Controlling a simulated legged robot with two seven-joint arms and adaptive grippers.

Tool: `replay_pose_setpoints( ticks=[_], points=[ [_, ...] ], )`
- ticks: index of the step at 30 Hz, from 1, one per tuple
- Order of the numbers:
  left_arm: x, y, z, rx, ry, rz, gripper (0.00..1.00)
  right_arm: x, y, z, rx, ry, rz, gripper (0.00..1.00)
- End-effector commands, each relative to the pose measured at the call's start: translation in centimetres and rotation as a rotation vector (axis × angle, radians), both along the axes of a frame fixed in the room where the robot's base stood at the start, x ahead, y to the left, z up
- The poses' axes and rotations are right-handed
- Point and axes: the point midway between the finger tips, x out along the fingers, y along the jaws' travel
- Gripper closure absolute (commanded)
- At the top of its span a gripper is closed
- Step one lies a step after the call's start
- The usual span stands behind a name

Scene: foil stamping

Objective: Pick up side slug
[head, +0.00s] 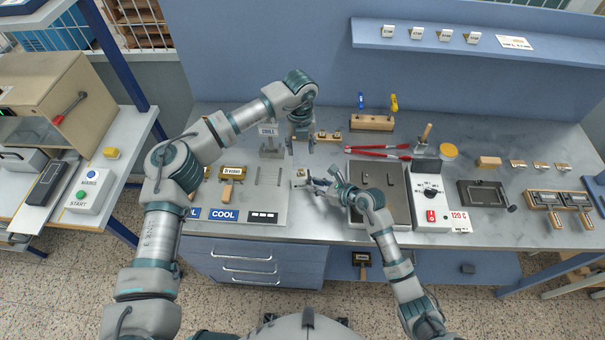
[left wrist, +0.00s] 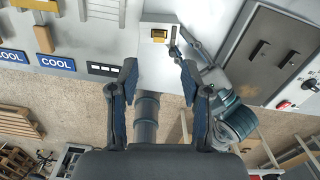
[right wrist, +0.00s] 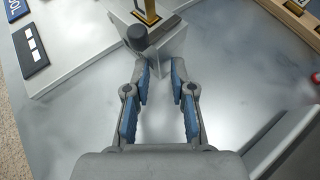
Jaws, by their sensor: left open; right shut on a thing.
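A pale metal block (right wrist: 170,48) with a dark round knob and a brass piece (right wrist: 148,12) is in front of my right gripper (right wrist: 163,72). The right fingers are close together at the block's near side; their exact contact is hard to see. In the head view the right gripper (head: 318,184) is beside this block, right of the cooling plate. The brass piece also shows in the left wrist view (left wrist: 158,36). My left gripper (head: 301,143) is open and empty above the bench; its spread fingers show in the left wrist view (left wrist: 154,72). I cannot tell which piece is the side slug.
A pale plate with COOL labels (head: 224,215) and thin bars (head: 268,177) lies left of the block. A hot plate (head: 391,211) with a white control box (head: 431,196) stands to the right. Red-handled tongs (head: 378,150) lie behind.

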Motion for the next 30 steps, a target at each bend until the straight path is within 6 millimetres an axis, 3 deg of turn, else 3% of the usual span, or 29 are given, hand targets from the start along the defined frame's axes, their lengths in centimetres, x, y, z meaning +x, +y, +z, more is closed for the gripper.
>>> replay_pose_setpoints(
  ticks=[6, 13, 19, 27, 28, 30],
  points=[
    [-0.1, -0.1, -4.2, -0.003, 0.004, 0.0, 0.52, -0.2, 0.2, -0.2, 0.0, 0.005, 0.005, 0.96],
    [-0.2, -0.1, -6.2, -0.004, 0.003, 0.0, 0.52, -0.2, 0.2, -0.2, 0.0, 0.005, 0.005, 0.96],
    [-0.5, -0.2, -9.4, -0.006, 0.004, 0.0, 0.52, -0.2, 0.2, -0.2, 0.0, 0.005, 0.005, 0.96],
    [-0.4, -0.2, -10.2, -0.005, 0.001, -0.001, 0.52, -0.2, 0.2, -0.2, 0.0, 0.006, 0.005, 0.96],
    [-0.4, -0.2, -10.2, -0.005, 0.001, -0.001, 0.55, -0.2, 0.2, -0.2, 0.0, 0.006, 0.005, 0.96],
    [-0.4, -0.3, -10.2, -0.005, 0.002, -0.001, 0.72, -0.2, 0.2, -0.2, 0.0, 0.006, 0.005, 0.96]
  ],
)
